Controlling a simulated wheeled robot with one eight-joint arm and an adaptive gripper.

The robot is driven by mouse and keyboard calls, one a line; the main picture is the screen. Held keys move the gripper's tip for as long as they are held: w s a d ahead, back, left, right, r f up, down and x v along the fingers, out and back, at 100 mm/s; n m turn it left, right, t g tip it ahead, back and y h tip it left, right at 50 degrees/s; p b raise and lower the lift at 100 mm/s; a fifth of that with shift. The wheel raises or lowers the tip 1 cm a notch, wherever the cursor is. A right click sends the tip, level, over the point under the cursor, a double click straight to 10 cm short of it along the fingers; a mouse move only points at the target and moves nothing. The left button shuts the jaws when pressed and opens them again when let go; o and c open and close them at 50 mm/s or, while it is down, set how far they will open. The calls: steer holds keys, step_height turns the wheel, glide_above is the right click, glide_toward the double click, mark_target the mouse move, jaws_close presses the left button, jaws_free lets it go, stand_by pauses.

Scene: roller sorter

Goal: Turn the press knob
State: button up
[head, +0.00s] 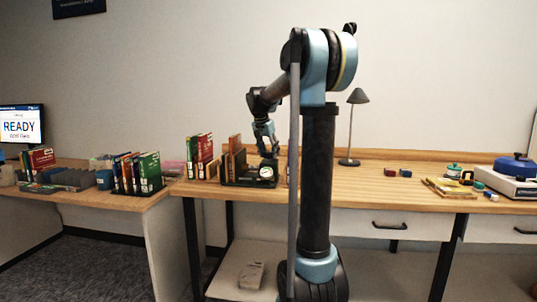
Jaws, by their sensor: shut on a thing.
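The press (240,182) stands on the wooden desk, with upright boards on its left side and a dark base. A round white dial (266,172) shows on its front. My gripper (271,152) points down from my arm, directly above and behind the dial, at the press. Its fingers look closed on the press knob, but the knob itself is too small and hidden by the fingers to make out. My arm's column hides part of the desk just right of the press.
Upright books (200,156) stand left of the press. More books (136,172) are on the left desk.

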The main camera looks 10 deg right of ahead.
steer(key=m+g+h, duration=0.1)
steer(key=m, duration=0.3)
steer(key=shift+w+a, duration=0.15)
steer(key=shift+w+m+g+h, duration=0.15)
steer(key=shift+m+g, duration=0.25)
steer(key=shift+m, duration=0.55)
steer(key=shift+s+m+g+h, duration=0.15)
steer(key=shift+m+g, duration=0.25)
steer(key=shift+m, duration=0.55)
steer(key=shift+w, duration=0.1)
steer(key=o, duration=1)
steer(key=shift+o, duration=0.2)
steer(key=w+v, duration=0.1)
steer(key=v, duration=1.1)
steer(key=shift+s, duration=0.35)
